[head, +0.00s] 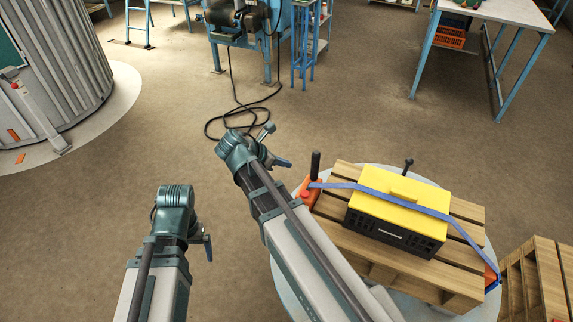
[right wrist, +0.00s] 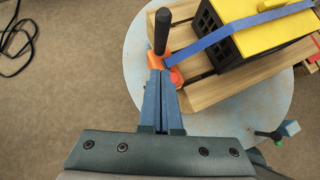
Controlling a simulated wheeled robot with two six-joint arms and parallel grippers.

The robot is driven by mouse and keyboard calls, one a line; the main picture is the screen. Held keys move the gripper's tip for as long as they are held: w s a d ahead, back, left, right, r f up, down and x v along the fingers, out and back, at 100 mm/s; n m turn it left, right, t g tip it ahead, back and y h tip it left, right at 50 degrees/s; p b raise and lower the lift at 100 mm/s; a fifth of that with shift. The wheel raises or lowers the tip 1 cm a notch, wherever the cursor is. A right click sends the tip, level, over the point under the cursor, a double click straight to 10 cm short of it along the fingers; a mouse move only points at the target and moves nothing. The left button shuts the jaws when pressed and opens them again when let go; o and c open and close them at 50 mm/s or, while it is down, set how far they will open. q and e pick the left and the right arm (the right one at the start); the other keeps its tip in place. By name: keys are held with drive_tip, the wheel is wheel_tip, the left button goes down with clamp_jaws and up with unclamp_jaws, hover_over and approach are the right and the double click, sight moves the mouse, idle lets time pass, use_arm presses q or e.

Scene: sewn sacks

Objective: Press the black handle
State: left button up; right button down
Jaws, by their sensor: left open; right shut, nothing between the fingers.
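The black handle (head: 315,165) stands upright on an orange base (head: 307,191) at the left end of the pallet in the head view. In the right wrist view the black handle (right wrist: 161,32) rises just beyond the fingertips, above its orange base (right wrist: 155,60). My right gripper (head: 286,162) is shut and empty, left of the handle in the head view. In the right wrist view its fingers (right wrist: 161,74) overlap the orange base; I cannot tell whether they touch. My left gripper (head: 208,248) is open, low at the left, away from the pallet and seen only in part.
A yellow-topped black crate (head: 395,205) sits on the wooden pallet (head: 365,248), with a blue strap (head: 425,209) over it. The pallet rests on a round pale table (right wrist: 125,75). Another black knob (head: 408,163) shows behind the crate. A second pallet (head: 535,285) is at right.

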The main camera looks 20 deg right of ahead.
sight(312, 164)
drive_tip(key=b+x, duration=0.1)
drive_tip(key=x, duration=0.2)
drive_tip(key=d+r+b+x, duration=0.1)
drive_tip(key=x, duration=0.2)
drive_tip(key=b+x, duration=0.2)
drive_tip(key=x, duration=0.1)
drive_tip(key=shift+w+d, duration=0.15)
drive_tip(key=shift+d, duration=0.15)
use_arm(q)
drive_tip(key=shift+f, duration=2.6)
use_arm(e)
drive_tip(key=shift+w+d, duration=0.1)
drive_tip(key=shift+d, duration=0.4)
drive_tip(key=shift+r, duration=0.1)
